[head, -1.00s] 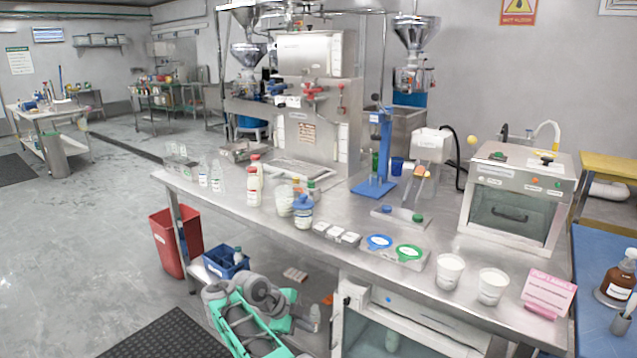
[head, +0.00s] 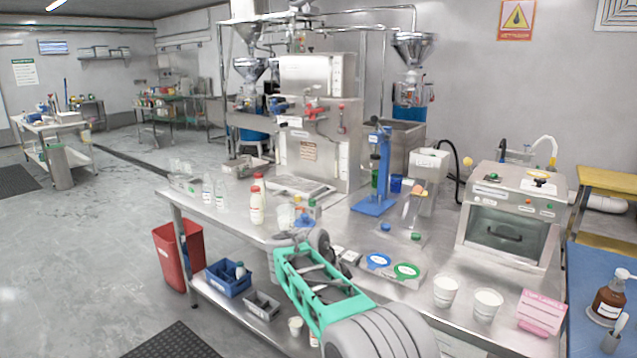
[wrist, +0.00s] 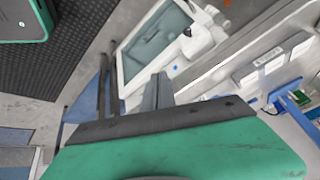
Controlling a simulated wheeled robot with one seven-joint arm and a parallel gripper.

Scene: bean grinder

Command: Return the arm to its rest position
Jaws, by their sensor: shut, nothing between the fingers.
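My arm shows in the head view as a teal link (head: 318,285) with a grey joint (head: 305,243) at its upper end and a grey ribbed section (head: 385,335) at the bottom edge. It is raised in front of the steel bench (head: 480,262) and hides part of its front edge. I cannot make out my gripper in the head view. In the wrist view my gripper (wrist: 160,88) is shut and empty. Its dark palm bar crosses the picture, and the fingers point toward the white-framed cabinet.
The bench holds bottles, two white cups (head: 446,290), a blue stand (head: 376,180) and a steel oven (head: 510,220). A red bin (head: 178,255) and blue crate (head: 228,280) are at lower left. Open floor (head: 90,240) lies left. A white-framed cabinet (wrist: 150,45) shows in the wrist view.

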